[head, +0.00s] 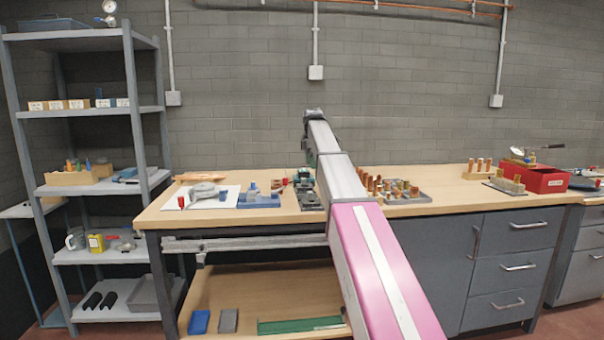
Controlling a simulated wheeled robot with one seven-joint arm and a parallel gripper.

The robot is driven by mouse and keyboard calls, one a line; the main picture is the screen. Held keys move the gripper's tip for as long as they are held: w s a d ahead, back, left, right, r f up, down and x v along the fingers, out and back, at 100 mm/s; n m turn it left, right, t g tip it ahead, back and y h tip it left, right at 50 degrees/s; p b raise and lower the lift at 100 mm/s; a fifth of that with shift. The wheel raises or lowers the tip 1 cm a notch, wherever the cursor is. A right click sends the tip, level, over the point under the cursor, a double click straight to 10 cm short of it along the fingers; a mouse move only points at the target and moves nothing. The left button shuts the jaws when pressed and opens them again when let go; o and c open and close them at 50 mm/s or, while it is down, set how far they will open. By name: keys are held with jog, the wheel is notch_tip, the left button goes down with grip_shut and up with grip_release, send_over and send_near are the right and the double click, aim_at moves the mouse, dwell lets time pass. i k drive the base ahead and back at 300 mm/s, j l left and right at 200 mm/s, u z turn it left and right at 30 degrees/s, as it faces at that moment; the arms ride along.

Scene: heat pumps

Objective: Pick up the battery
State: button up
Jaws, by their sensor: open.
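I cannot single out the battery with certainty. Small items that I cannot identify stand on the workbench (450,185), among them a blue block-like fixture (259,201) and a white board (228,198) with a grey part and a small red piece. My arm rises from the bottom centre and reaches over the bench. Its dark wrist (313,114) shows above the bench against the wall. My gripper is mostly hidden behind my own arm, near a dark object (306,194) on the bench. I see nothing held in it.
A grey shelf rack (142,110) with bins and small parts stands left. A tray of copper fittings (408,198) is right of my arm. A red box (540,178) stands at the bench's right. The lower shelf holds a blue case (200,321) and a green strip (300,325).

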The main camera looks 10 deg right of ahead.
aim_at(304, 172)
jog(key=i, duration=0.9)
